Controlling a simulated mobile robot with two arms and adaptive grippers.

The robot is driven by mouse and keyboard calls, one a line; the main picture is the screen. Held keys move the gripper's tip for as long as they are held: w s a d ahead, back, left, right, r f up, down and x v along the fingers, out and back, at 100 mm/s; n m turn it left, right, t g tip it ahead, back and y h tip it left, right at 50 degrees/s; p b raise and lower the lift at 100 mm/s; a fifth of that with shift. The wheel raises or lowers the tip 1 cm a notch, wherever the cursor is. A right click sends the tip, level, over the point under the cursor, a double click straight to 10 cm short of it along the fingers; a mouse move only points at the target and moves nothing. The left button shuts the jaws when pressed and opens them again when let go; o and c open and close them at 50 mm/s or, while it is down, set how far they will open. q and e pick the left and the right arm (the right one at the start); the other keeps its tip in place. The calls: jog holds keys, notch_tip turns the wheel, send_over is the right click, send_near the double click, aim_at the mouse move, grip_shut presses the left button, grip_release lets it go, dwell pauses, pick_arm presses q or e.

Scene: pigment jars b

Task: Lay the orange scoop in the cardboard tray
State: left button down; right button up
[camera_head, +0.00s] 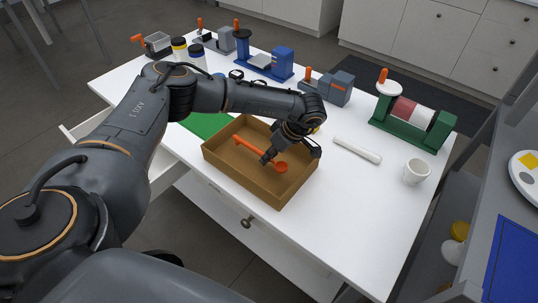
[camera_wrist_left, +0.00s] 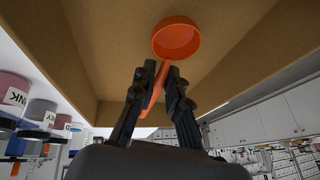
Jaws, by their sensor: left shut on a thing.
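The orange scoop (camera_head: 281,167) is over the inside of the cardboard tray (camera_head: 242,183), its handle running toward the tray's far left side. My left gripper (camera_head: 267,158) reaches down into the tray area and is shut on the scoop's handle. In the left wrist view the scoop's round bowl (camera_wrist_left: 177,38) shows beyond the fingers (camera_wrist_left: 158,88), with the handle between them and the tray's brown floor (camera_wrist_left: 110,35) behind. I cannot tell whether the scoop touches the tray floor. My right gripper is not in view.
The tray stands on a white table near its front edge, beside a green mat (camera_head: 206,124). A white roller (camera_head: 357,150) and a white mug (camera_head: 416,171) stand to the right. Hand-cranked machines (camera_head: 410,112) and jars (camera_head: 180,48) line the back.

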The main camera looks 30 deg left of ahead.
pick_arm(q)
jog(key=shift+f, duration=0.2)
jog(key=c, duration=1.4)
grip_release()
jog(key=shift+o, duration=0.2)
jog(key=shift+r, duration=0.15)
jog(key=shift+r+p, duration=0.35)
jog(key=shift+r, duration=0.05)
jog(key=b+v, duration=0.2)
jog(key=v, duration=1)
jog(key=shift+r, duration=0.1)
